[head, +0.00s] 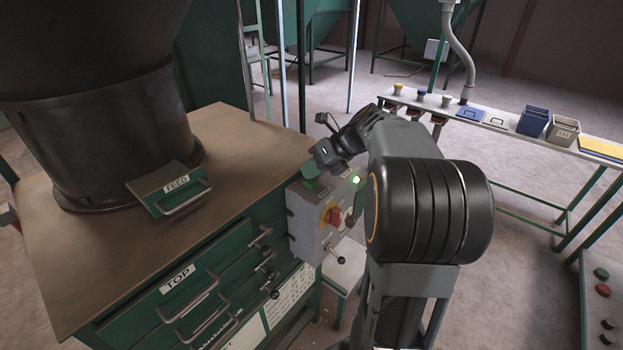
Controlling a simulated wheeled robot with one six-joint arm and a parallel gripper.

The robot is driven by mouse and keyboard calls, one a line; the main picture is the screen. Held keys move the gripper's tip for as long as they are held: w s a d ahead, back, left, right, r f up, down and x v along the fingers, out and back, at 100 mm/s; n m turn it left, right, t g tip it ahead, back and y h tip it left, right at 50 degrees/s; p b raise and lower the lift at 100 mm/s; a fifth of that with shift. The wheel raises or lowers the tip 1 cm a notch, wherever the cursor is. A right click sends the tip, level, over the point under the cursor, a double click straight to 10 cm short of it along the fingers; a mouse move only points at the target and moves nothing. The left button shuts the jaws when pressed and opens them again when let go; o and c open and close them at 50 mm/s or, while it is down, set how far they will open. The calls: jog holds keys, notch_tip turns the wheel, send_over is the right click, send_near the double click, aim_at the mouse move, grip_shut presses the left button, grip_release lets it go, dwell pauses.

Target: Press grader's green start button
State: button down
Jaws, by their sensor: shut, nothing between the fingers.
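The grader's grey control box (308,222) is fixed to the right side of the wooden-topped green cabinet. A small green light (356,180) glows at the upper right of its face. A red rotary switch on a yellow plate (332,216) sits below and left of it. My gripper (314,172) is over the upper left edge of the box, pointing down, and looks shut and empty. Green pieces show at its tip; I cannot tell whether they are its fingers or part of the box. I cannot make out the start button for sure, nor any contact. My arm covers the box's right side.
The cabinet top (240,150) carries a dark drum (110,130) with a FEED drawer (172,190). Handled drawers marked TOP (178,279) and knobbed levers stick out in front. A bench with bins (533,121) stands at right. A button panel (602,290) is at lower right.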

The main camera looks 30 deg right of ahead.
jog(key=shift+r+p, duration=0.15)
jog(key=shift+p, duration=0.15)
jog(key=shift+r+p, duration=0.4)
jog(key=shift+p, duration=0.3)
notch_tip(320, 180, up, 4)
jog(key=p, duration=0.5)
jog(key=shift+r, duration=0.15)
jog(key=shift+r+p, duration=0.75)
jog(key=shift+r, duration=0.1)
